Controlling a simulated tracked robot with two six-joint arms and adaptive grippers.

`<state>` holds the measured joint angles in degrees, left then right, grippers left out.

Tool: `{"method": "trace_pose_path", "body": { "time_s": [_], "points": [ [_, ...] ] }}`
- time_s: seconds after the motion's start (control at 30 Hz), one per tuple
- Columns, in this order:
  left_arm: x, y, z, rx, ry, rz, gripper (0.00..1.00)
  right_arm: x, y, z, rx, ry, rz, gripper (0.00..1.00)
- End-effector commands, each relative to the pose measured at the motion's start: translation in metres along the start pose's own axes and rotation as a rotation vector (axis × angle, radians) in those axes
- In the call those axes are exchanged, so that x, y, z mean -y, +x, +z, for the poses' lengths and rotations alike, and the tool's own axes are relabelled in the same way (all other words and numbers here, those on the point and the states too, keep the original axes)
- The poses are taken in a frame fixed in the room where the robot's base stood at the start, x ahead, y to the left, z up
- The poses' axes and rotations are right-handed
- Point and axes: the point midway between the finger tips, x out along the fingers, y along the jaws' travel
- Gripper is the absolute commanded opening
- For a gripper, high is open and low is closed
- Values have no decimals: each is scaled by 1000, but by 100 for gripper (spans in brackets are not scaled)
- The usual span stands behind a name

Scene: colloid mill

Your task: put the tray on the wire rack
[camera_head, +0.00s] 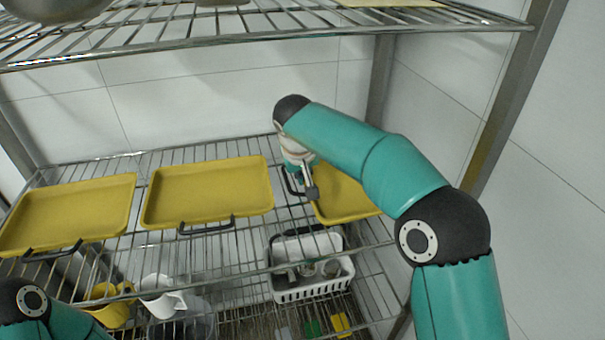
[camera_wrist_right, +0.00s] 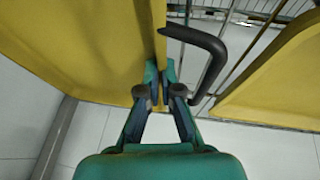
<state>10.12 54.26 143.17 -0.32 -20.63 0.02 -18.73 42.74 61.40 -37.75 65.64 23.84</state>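The right-hand yellow tray (camera_head: 345,200) is at the right end of the middle shelf of the wire rack (camera_head: 120,252). I cannot tell whether it rests fully on the wires. My right gripper (camera_head: 309,184) is at this tray's left edge, beside a black handle. In the right wrist view, my right gripper (camera_wrist_right: 161,82) has its fingers closed on either side of the tray (camera_wrist_right: 85,45) rim, just by the black handle (camera_wrist_right: 213,55). My arm hides part of the tray. Only a piece of my left arm shows at the lower left; its gripper is out of view.
Two other yellow trays stand on the same shelf, one in the middle (camera_head: 208,190) and one at the left (camera_head: 68,215). An upper wire shelf (camera_head: 290,36) hangs over the trays.

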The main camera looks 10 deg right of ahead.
Motion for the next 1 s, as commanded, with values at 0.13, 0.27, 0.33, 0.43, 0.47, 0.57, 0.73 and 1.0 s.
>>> {"method": "trace_pose_path", "body": {
  "time_s": [0.13,0.27,0.33,0.43,0.47,0.57,0.73,1.0],
  "points": [
    [0,0,0,0,0,0,0,-1,-1,-1,-3,1,0,0],
    [0,1,0,0,0,0,0,0,0,0,-2,1,0,0],
    [1,2,0,0,0,0,0,0,2,1,-1,1,0,6],
    [0,1,0,0,0,0,0,0,1,1,-1,1,0,23],
    [0,1,0,0,0,0,0,0,1,1,-1,1,0,28],
    [0,1,0,0,0,0,0,0,1,1,-1,1,0,31],
    [0,1,0,0,0,0,0,0,1,1,-1,2,0,31],
    [1,2,0,0,0,0,0,-1,-15,0,-3,3,0,31]
  ]
}}
